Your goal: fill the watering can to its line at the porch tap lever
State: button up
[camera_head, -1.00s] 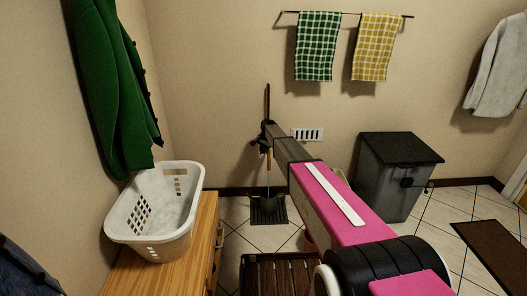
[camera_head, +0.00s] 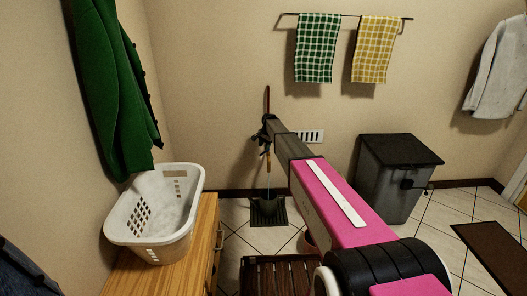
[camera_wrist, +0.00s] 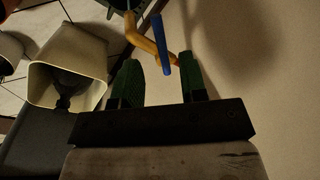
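The tap (camera_head: 266,153) is on the back wall. In the wrist view its brass body (camera_wrist: 143,38) and blue lever (camera_wrist: 161,45) show. My gripper (camera_wrist: 160,80) has its two green fingers apart, with the lever's tip between them, nearer the right finger. I cannot tell whether they touch. A thin bluish stream of water (camera_head: 268,186) hangs below the tap. A dark vessel, apparently the watering can (camera_head: 267,206), stands under it on a dark floor grate (camera_head: 268,220). Its line and water level are too small to see. A dark teal edge at the top of the wrist view may be the can.
A grey bin (camera_head: 395,180) stands right of my arm. A wooden slatted platform (camera_head: 272,275) and a cabinet with a white basket (camera_head: 153,213) are at the front left.

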jog(key=r, duration=0.4)
jog(key=d+r, duration=0.1)
jog(key=shift+s+r, duration=0.4)
dwell(7.1)
